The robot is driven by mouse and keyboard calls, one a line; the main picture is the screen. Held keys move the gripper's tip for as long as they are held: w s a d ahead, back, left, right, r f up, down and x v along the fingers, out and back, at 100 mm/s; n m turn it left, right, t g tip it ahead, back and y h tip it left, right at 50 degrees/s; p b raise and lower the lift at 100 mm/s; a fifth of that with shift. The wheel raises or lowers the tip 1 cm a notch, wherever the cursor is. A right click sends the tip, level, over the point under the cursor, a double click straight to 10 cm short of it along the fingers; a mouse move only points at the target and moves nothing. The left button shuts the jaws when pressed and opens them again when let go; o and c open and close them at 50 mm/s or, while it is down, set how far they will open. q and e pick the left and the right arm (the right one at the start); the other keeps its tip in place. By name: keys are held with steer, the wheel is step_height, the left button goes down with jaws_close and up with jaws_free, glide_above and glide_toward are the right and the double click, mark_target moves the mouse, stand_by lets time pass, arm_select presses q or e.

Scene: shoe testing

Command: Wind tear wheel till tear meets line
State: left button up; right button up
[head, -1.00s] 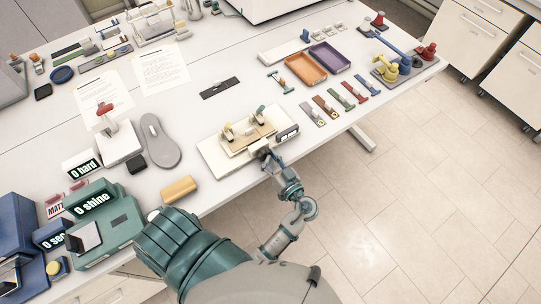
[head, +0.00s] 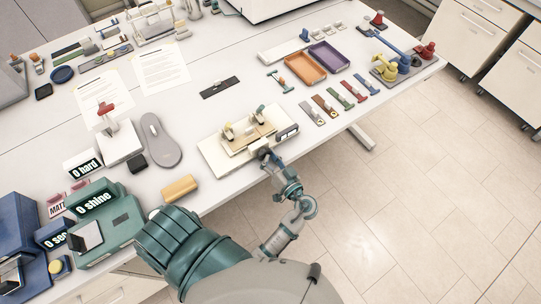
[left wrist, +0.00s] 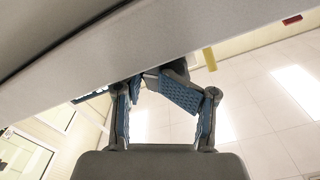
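The tear tester is a pale base (head: 213,158) with a tan block (head: 240,141), two small upright clamps and a small display (head: 288,132), near the table's front edge. My left gripper (head: 269,157) is at its front side, against a dark knob that looks like the tear wheel (head: 262,152). In the left wrist view my left gripper (left wrist: 150,82) has its blue-padded fingers drawn close together at a dark part (left wrist: 178,68), apparently the wheel, partly hidden by a finger. The tear and the line are too small to make out. My right gripper is not in view.
A grey insole (head: 160,140) and a tan block (head: 179,187) lie left of the tester. Several coloured strips (head: 325,104) lie to its right, with an orange tray (head: 305,69) and a purple tray (head: 329,57) behind. Floor is free in front of the table.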

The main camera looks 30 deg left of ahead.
arm_select(q)
steer(key=o, duration=0.6)
steer(key=shift+s+a+r, duration=0.1)
steer(key=shift+s+r, duration=0.2)
steer(key=shift+s, duration=0.2)
steer(key=shift+o, duration=0.2)
steer(key=shift+w+f, duration=0.15)
steer(key=shift+w, duration=0.1)
step_height(320, 180, up, 10)
